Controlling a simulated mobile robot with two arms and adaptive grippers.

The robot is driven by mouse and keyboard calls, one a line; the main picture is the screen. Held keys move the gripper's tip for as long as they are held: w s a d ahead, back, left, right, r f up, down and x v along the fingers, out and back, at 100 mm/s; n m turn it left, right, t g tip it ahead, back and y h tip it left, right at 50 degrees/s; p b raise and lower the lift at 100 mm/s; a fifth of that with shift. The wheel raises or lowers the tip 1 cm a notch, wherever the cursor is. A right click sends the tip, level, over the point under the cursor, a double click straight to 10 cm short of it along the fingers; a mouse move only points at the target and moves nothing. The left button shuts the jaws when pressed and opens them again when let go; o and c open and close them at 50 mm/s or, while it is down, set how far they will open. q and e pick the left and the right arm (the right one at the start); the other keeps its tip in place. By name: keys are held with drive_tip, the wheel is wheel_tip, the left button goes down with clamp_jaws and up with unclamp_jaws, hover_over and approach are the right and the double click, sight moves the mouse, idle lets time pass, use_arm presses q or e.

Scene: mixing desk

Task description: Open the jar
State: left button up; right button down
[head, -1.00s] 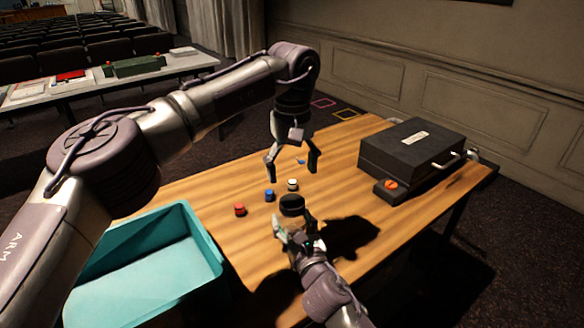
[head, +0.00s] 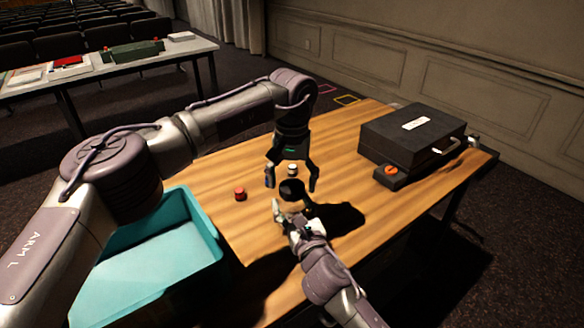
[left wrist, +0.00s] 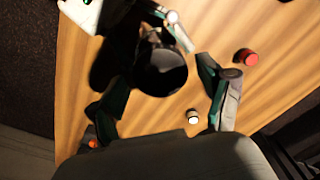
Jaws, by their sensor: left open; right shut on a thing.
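The jar (head: 292,188) has a dark, round black top and is held above the desk. My right gripper (head: 292,210) is shut on it from the near side. My left gripper (head: 292,184) points down, open, with its fingers on either side of the jar's top in the head view. In the left wrist view the dark round top (left wrist: 162,75) lies between the two spread left fingers (left wrist: 167,95), with a visible gap on the right side. The right gripper (left wrist: 165,28) is partly hidden there. The jar's body is mostly hidden.
On the wooden desk (head: 360,240) are a red cap (head: 240,194) and a white cap (head: 293,169). A teal bin (head: 200,225) stands at the left. A black case (head: 412,138) and a small box with an orange knob (head: 390,171) are at the right.

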use_arm(q)
drive_tip(key=shift+f, duration=0.3)
